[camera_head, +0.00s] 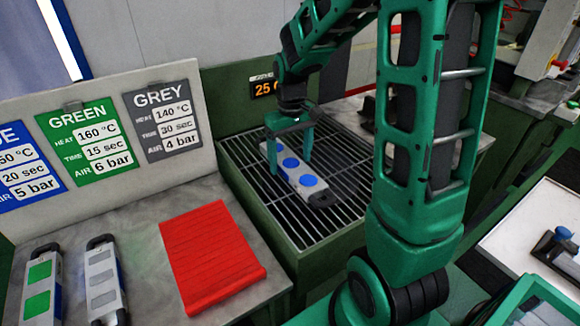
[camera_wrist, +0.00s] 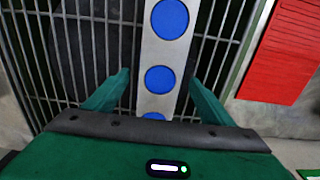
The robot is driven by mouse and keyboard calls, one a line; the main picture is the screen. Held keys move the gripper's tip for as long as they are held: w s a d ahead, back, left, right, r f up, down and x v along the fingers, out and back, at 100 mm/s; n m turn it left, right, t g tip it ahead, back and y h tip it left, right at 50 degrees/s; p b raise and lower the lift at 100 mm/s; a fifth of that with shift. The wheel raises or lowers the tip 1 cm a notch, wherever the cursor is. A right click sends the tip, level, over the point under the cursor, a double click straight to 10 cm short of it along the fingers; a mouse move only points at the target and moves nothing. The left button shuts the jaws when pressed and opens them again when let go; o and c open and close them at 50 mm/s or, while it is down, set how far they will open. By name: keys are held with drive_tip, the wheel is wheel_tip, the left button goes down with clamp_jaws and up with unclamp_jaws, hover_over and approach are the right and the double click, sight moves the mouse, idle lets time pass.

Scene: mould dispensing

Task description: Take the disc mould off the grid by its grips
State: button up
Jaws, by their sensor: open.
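The disc mould (camera_head: 297,175) is a long light-grey bar with round blue discs and a dark grip at its near end. It lies on the metal grid (camera_head: 250,190). My gripper (camera_head: 291,166) is over the mould with its fingers open, one on each side of the bar. In the wrist view the mould (camera_wrist: 147,52) runs between the two green fingertips (camera_wrist: 158,80), with a gap on both sides. The far grip of the mould is hidden behind my gripper in the head view.
A red ribbed mat (camera_head: 212,255) lies on the bench left of the grid. Two other moulds, one with green squares (camera_head: 40,285) and one with grey squares (camera_head: 103,280), lie further left. A sign board (camera_head: 110,130) stands behind them. A display (camera_head: 264,88) reads about 25.

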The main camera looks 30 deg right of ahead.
drive_tip(key=shift+f, duration=0.15)
drive_tip(key=c, duration=1.9)
drive_tip(key=shift+o, duration=0.2)
